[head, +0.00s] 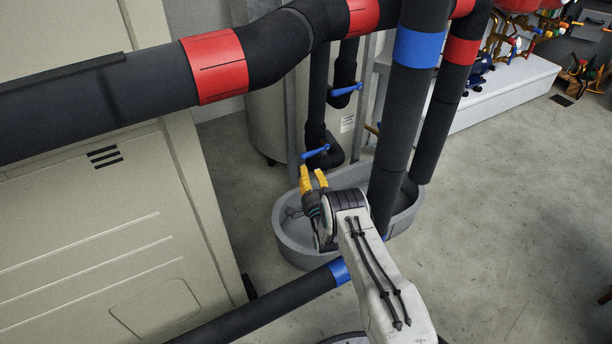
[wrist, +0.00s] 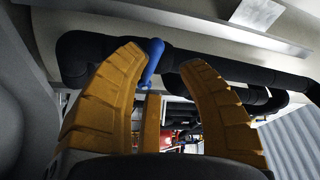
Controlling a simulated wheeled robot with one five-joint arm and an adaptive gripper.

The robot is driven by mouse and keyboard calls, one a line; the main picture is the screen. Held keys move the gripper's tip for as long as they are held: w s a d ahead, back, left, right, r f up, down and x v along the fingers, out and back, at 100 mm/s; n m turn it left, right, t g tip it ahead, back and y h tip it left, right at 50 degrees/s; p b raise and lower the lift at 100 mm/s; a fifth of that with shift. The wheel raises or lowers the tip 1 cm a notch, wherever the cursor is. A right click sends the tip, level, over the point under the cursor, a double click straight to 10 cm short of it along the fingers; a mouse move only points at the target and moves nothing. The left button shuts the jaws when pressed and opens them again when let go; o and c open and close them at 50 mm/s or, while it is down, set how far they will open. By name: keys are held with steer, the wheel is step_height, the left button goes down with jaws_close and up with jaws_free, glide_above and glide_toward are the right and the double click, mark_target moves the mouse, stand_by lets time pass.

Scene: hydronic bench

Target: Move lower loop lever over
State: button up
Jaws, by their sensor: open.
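Two blue levers sit on the black insulated pipes beside the pale tank in the head view. The lower loop lever (head: 315,152) is on the bottom pipe bend, and the upper lever (head: 346,90) is above it on the vertical pipe. My gripper (head: 313,171) has orange fingers and is just below the lower lever. In the wrist view a blue lever (wrist: 153,64) slants between the two spread orange fingers of my gripper (wrist: 166,62), nearer the left finger. The fingers are apart and not closed on it. Whether the left finger touches it I cannot tell.
A grey round tub (head: 290,238) stands on the floor under my gripper. Thick black pipes with red and blue bands cross above and to the right. A beige cabinet (head: 95,230) fills the left. Open concrete floor (head: 520,210) lies to the right.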

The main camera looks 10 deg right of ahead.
mark_target(303, 158)
steer(key=w+b, duration=0.4)
steer(key=w, duration=0.1)
steer(key=w+b, duration=0.2)
steer(key=b, duration=0.1)
steer(key=shift+w+r, duration=0.25)
steer(key=shift+w, duration=0.05)
steer(key=shift+o, duration=0.6)
steer(key=shift+w+r, duration=0.1)
steer(key=shift+r, duration=0.05)
steer(key=shift+a+r, duration=0.1)
steer(key=c, duration=0.5)
steer(key=o, duration=1.1)
steer(key=shift+w+a, duration=0.1)
steer(key=shift+a, duration=0.1)
